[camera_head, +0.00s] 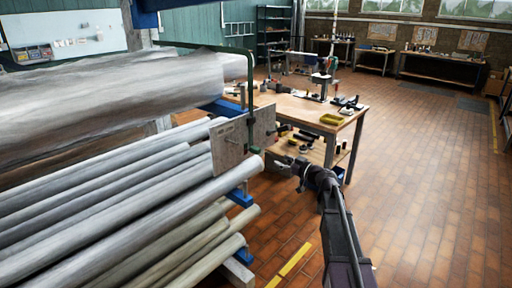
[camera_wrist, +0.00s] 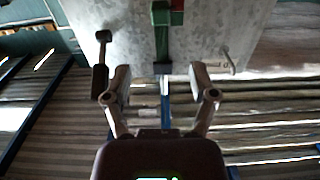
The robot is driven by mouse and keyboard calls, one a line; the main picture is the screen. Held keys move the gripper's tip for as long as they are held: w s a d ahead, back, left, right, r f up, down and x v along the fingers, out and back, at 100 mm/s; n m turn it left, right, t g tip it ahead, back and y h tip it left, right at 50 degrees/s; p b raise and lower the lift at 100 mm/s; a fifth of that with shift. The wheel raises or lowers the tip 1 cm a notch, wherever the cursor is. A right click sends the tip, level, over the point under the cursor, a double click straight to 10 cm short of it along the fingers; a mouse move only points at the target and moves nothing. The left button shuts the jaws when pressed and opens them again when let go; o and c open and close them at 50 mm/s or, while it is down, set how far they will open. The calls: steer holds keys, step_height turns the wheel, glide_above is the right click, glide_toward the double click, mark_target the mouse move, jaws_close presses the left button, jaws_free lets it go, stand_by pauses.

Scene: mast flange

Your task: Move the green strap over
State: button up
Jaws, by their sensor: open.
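A green strap (camera_wrist: 160,40) hangs in front of a grey metal plate (camera_wrist: 128,25) at the top middle of the wrist view. A red piece (camera_wrist: 177,6) shows beside it at the top edge. In the head view a thin green band (camera_head: 251,95) runs down by the pipe ends and the plate; I cannot tell if it is the same strap. My gripper (camera_wrist: 160,80) is open and empty, its two fingers apart below the strap's lower end. In the head view my gripper (camera_head: 285,162) is right of the plate, in front of the workbench.
A black lever (camera_wrist: 101,65) and a small metal peg (camera_wrist: 228,62) stick out from the plate on either side. Long pipes (camera_head: 110,185) are stacked at the left on blue supports. A workbench (camera_head: 300,112) with tools stands behind; open brick floor (camera_head: 430,190) lies right.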

mark_target(259, 150)
steer(key=shift+w+a, duration=0.1)
steer(key=x, duration=1.3)
steer(key=shift+w+a, duration=0.2)
steer(key=shift+a, duration=0.05)
jaws_close()
